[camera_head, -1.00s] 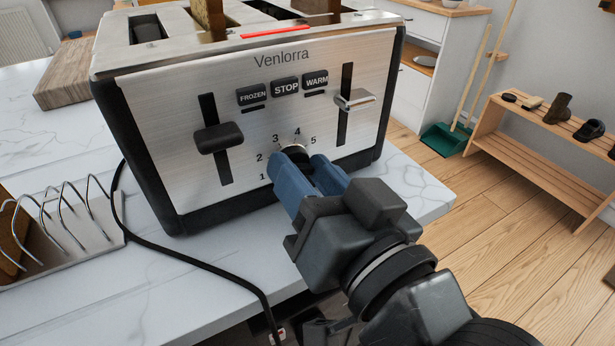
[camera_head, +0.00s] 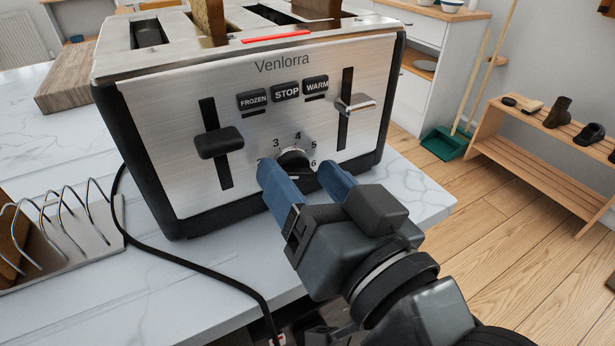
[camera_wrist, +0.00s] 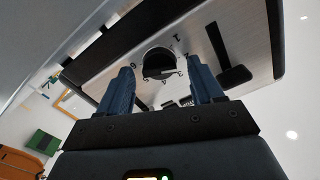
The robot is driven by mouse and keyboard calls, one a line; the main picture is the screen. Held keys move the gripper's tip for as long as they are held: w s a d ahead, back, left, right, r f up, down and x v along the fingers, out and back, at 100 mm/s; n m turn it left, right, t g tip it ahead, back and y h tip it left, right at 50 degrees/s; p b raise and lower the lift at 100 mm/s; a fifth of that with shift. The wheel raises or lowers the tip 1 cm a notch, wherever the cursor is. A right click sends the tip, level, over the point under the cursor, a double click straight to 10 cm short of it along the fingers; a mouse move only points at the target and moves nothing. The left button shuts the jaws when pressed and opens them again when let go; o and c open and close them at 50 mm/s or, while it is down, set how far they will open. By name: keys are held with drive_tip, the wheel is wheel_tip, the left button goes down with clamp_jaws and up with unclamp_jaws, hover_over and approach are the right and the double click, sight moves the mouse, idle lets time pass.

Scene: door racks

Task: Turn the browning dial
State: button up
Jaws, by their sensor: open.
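The browning dial (camera_head: 294,159) is a dark round knob low on the brushed-metal front of the Venlorra toaster (camera_head: 240,75). In the wrist view the dial (camera_wrist: 158,64) shows between the spread fingertips (camera_wrist: 160,72), with visible gaps at both sides. Nothing is held. I cannot tell the dial's exact setting.
A left lever (camera_head: 219,141) and right lever (camera_head: 355,104) stick out beside the dial. Three buttons, including STOP (camera_head: 286,91), sit above. Bread (camera_head: 210,20) stands in the slots. A black cord (camera_head: 190,267) and wire rack (camera_head: 75,225) lie left on the marble counter.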

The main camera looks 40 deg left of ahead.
drive_tip(key=v, duration=0.7)
drive_tip(key=shift+d+b, duration=0.3)
